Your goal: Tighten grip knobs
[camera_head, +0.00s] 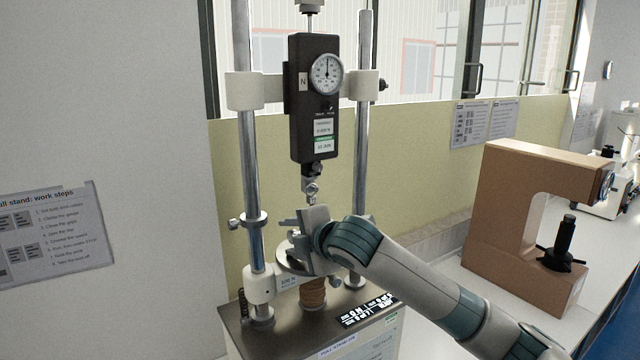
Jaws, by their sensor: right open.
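A pull test stand has two steel columns and a black force gauge (314,100) with a round dial on its crosshead. A small metal upper grip (312,186) hangs under the gauge; any knob on it is too small to make out clearly. My right gripper (292,238) is open at the middle of the stand, below the upper grip and over the round metal plate (290,258). It hides whatever lower grip and knob are behind it. I cannot tell whether its fingers touch anything. My left gripper is out of view.
A collar with a side knob (235,224) sits on the left column. A copper-coloured coil or bellows (313,293) stands under the plate on the stand's base (262,335). A brown C-shaped tester (490,205) stands on the bench to the right. A work-steps sheet (55,235) is at left.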

